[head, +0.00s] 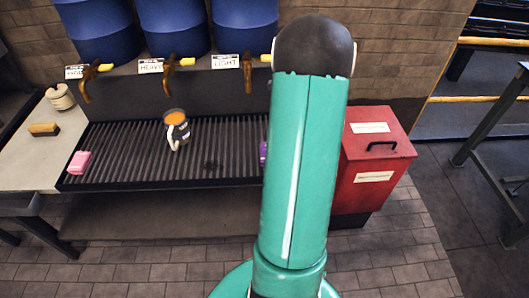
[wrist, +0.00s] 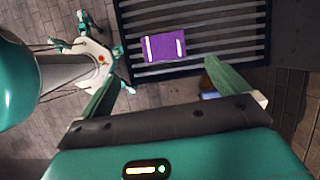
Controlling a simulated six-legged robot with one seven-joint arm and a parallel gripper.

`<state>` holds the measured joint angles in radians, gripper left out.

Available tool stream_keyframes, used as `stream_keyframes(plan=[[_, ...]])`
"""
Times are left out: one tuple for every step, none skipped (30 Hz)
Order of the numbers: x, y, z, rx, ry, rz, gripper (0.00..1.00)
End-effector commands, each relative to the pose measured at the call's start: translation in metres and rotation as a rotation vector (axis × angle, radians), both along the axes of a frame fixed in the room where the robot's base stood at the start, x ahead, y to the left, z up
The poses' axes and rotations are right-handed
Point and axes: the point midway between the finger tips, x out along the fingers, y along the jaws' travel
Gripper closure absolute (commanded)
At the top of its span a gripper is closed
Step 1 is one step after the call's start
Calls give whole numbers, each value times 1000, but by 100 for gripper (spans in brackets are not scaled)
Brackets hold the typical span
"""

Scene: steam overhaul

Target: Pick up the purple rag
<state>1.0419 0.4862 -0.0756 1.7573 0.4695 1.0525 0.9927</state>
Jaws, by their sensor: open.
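The purple rag (wrist: 164,47) lies flat on the dark slatted grate (wrist: 200,14) in the wrist view, with two pale stripes on it. In the head view only a sliver of the rag (head: 263,153) shows at the left edge of my arm, which hides the rest. My gripper (wrist: 162,71) is open and empty in the wrist view. Its green fingers stand wide apart, with the rag beyond and between them. I cannot tell how high the gripper is above the grate. The gripper does not show in the head view.
Blue barrels (head: 173,26) with taps stand behind. A red bin (head: 375,160) is right of the grate. A brush (head: 44,129) lies on the left counter.

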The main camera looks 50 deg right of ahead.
Motion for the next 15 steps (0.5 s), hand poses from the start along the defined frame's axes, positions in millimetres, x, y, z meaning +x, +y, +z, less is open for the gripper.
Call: stream_keyframes(plan=[[-5,-6,-7,15,4,-30,0],[-6,-8,-9,21,5,-42,0],[-6,-9,-13,24,5,-52,0],[-6,-9,-16,27,6,-55,0],[-5,-8,-20,28,6,-56,0],[-3,-7,-25,28,6,-56,0],[-2,-5,-30,29,7,-54,0],[0,-3,-35,28,7,-54,0],[3,-1,-42,28,7,-53,0],[5,1,-48,29,7,-52,0],[7,3,-54,28,7,-51,0],[9,5,-61,27,7,-50,0],[10,7,-66,27,8,-50,0],[12,8,-71,28,7,-49,0],[15,10,-77,26,7,-47,0]])
